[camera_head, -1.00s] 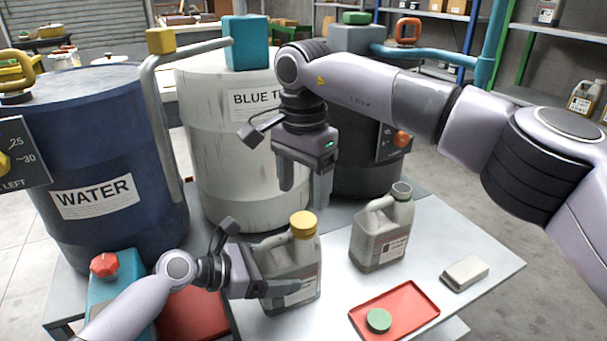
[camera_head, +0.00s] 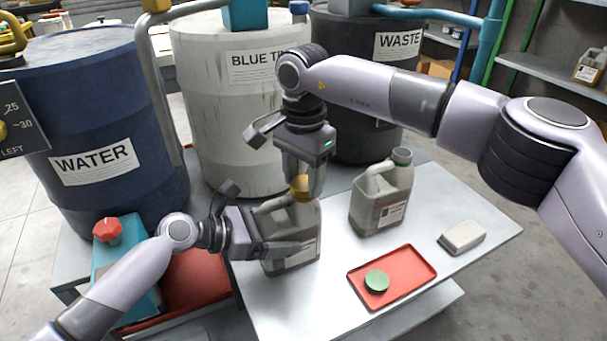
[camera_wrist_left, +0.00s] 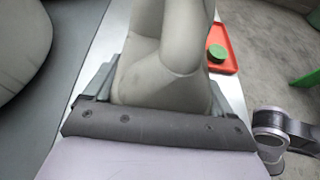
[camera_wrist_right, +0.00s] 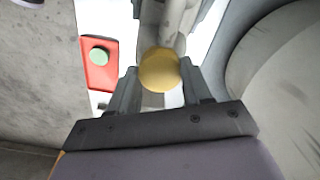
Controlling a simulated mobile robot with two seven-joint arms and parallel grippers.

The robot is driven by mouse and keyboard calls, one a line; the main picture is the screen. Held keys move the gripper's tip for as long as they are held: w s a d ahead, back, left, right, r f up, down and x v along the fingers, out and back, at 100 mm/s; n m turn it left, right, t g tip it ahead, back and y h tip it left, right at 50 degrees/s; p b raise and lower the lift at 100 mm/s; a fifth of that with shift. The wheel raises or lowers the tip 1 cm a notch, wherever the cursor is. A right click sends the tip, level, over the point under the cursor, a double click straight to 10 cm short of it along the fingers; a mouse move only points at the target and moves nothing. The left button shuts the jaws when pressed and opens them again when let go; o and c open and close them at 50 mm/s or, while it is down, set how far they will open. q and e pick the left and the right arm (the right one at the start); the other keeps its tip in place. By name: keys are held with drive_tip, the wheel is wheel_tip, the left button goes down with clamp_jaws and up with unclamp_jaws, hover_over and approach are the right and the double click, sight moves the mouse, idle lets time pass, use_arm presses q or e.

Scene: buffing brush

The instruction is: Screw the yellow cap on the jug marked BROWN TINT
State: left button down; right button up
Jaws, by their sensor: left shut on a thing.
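A grey jug (camera_head: 303,222) stands at the table's left side, its label partly hidden and too small to read. The yellow cap (camera_head: 299,188) sits at its mouth; in the right wrist view the cap (camera_wrist_right: 160,70) lies between my right fingers. My left gripper (camera_head: 283,248) is shut around the jug's body; the left wrist view shows the jug (camera_wrist_left: 165,60) between its fingers. My right gripper (camera_head: 305,178) points down over the jug, its open fingers on either side of the cap. Whether they touch it I cannot tell.
A second grey jug (camera_head: 381,200) stands to the right. A red tray (camera_head: 408,271) holds a green cap (camera_head: 376,281); a pale block (camera_head: 462,236) lies beside it. WATER (camera_head: 95,110), BLUE (camera_head: 205,120) and WASTE (camera_head: 365,110) drums stand behind.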

drive_tip(key=m, duration=0.4)
drive_tip(key=shift+m, duration=0.4)
drive_tip(key=m, duration=1.7)
drive_tip(key=shift+f+m, duration=0.1)
drive_tip(key=shift+m, duration=0.2)
drive_tip(key=o, duration=1.2)
drive_tip(key=shift+r, duration=2.3)
